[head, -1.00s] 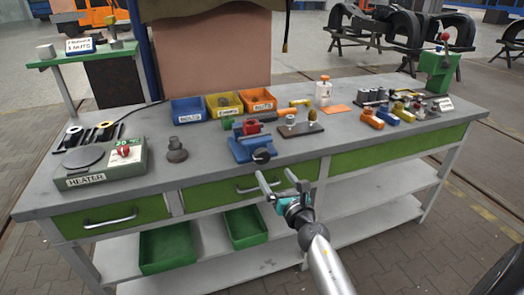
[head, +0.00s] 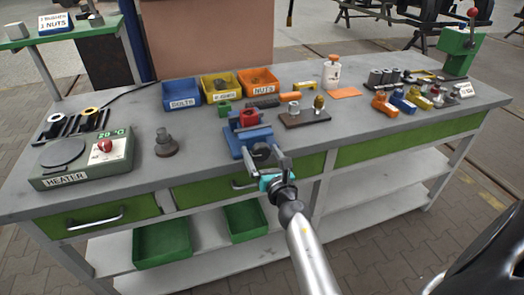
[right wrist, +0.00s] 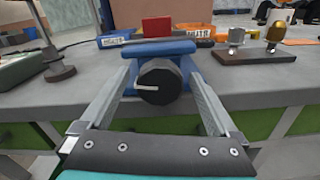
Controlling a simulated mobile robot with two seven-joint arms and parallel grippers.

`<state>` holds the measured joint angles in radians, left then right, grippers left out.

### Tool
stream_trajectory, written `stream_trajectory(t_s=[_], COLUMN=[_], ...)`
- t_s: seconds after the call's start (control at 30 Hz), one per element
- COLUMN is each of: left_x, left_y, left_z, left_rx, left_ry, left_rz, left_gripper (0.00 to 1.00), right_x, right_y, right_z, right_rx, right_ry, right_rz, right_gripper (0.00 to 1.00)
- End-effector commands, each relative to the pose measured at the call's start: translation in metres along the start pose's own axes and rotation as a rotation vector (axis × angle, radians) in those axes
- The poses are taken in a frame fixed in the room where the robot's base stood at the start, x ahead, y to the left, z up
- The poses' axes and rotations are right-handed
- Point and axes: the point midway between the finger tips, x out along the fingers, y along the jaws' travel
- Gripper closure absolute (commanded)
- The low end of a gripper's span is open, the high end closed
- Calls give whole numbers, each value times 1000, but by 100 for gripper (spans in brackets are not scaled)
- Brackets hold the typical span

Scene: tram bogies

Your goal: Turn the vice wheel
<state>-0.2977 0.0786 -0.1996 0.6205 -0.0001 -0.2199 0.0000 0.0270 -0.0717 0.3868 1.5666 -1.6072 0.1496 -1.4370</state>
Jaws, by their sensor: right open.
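The blue vice (head: 249,136) stands at the front edge of the workbench, with a red block (head: 249,118) in its jaws. Its dark round wheel (head: 262,151) faces the front and shows a pale line in the right wrist view (right wrist: 159,82). My right gripper (head: 265,160) is open, with its fingers pointing at the vice. In the right wrist view the two fingers (right wrist: 160,92) lie to the left and right of the wheel, with a visible gap on each side. My left gripper is not in view.
The heater (head: 84,160) and a dark stand (head: 166,143) are left of the vice. Blue, yellow and orange bins (head: 265,79) stand behind it. A brown board with pegs (head: 303,118) is to its right. Drawer handles (head: 95,218) project from the bench front.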

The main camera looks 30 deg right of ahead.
Motion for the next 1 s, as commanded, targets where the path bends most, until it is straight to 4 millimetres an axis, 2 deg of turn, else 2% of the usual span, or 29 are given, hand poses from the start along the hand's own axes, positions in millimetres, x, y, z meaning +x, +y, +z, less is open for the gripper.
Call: stream_trajectory(t_s=[0.1,0.83,1.0], left_x=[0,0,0], left_y=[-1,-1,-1], left_z=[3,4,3], left_rx=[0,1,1], left_ry=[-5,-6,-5], left_rz=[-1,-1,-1], left_gripper=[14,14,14], right_x=[0,0,0], right_y=[0,0,0], right_z=[0,0,0], right_rx=[0,0,6], right_ry=[0,0,0], right_rz=[0,1,1], right_gripper=[6,89,90])
